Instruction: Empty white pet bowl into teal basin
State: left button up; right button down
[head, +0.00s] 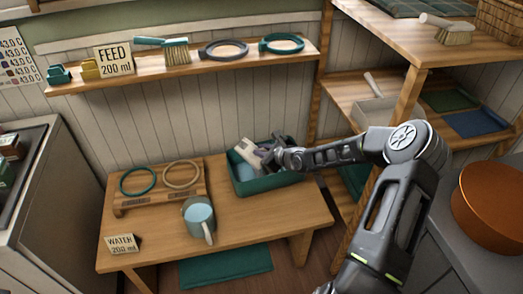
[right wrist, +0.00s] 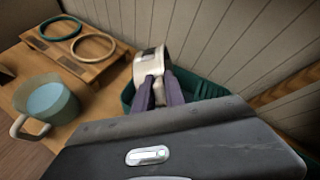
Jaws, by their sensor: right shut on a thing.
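The white pet bowl (head: 244,150) is held over the left part of the teal basin (head: 278,181) on the bench. It is steeply tilted, and its inside is mostly hidden. My right gripper (head: 267,157) is shut on the bowl. In the right wrist view, the fingers (right wrist: 160,92) grip the near side of the bowl (right wrist: 146,66), with the basin (right wrist: 195,87) around and behind it. A pale blue patch shows low inside the basin; I cannot tell if it is liquid. My left gripper is not in view.
A mug (head: 199,216) with pale blue contents stands left of the basin. A wooden rack (head: 160,201) with two rings and a WATER card (head: 123,244) are on the bench (head: 255,216). A wall shelf (head: 215,66) runs above; a wooden shelf post (head: 372,190) stands at right.

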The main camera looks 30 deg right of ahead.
jog(key=shift+d+p, duration=0.25)
jog(key=shift+p, duration=0.35)
jog(key=shift+w, duration=0.1)
jog(key=shift+f, duration=0.1)
jog(key=shift+d+m+y+p, duration=0.3)
jog(key=shift+d+m+p, duration=0.1)
jog(key=shift+p, duration=0.1)
jog(key=shift+w+d, duration=0.1)
jog(key=shift+d, duration=0.2)
